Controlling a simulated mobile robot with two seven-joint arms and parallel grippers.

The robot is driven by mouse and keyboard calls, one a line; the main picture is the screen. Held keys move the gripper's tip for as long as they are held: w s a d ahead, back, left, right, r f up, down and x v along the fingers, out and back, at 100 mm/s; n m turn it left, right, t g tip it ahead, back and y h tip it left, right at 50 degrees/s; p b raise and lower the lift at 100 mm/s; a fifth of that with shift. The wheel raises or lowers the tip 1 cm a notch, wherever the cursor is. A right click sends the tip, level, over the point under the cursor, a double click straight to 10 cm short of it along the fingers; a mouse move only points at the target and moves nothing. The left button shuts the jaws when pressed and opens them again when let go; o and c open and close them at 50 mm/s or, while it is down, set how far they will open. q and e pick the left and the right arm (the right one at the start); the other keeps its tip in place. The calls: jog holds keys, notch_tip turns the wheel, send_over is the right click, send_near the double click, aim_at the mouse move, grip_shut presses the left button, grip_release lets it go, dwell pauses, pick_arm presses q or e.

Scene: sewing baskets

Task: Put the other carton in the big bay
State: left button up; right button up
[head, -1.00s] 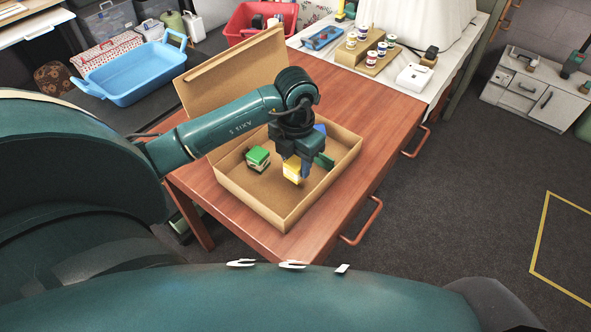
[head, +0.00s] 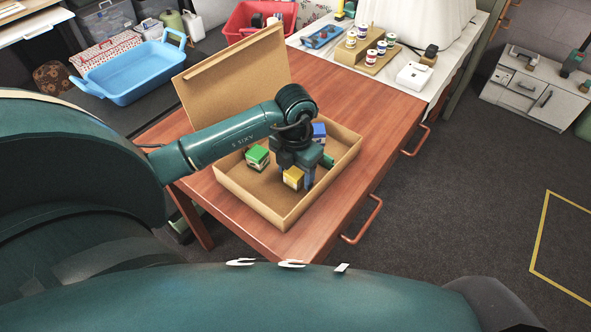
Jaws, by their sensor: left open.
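A brown cardboard box (head: 250,204) stands on the wooden table with its lid (head: 233,75) raised. Inside are a green carton (head: 257,156) at the left, a yellow carton (head: 293,178) near the middle and a blue carton (head: 319,131) towards the back right. My left gripper (head: 317,169) points down into the box, open, just right of the yellow carton. The gripper partly hides the yellow and blue cartons. I cannot tell whether it touches the yellow one. No bay dividers can be made out. My right gripper is not in view.
The wooden table (head: 375,125) is bare to the right of the box. A white surface (head: 439,68) behind holds spools and a white device. A blue tub (head: 130,75) and a red basket (head: 262,20) stand at the back left.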

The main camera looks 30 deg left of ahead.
pick_arm(q)
jog(key=shift+r, duration=0.1)
notch_tip(320, 180, up, 12)
dwell(0.5)
dwell(0.5)
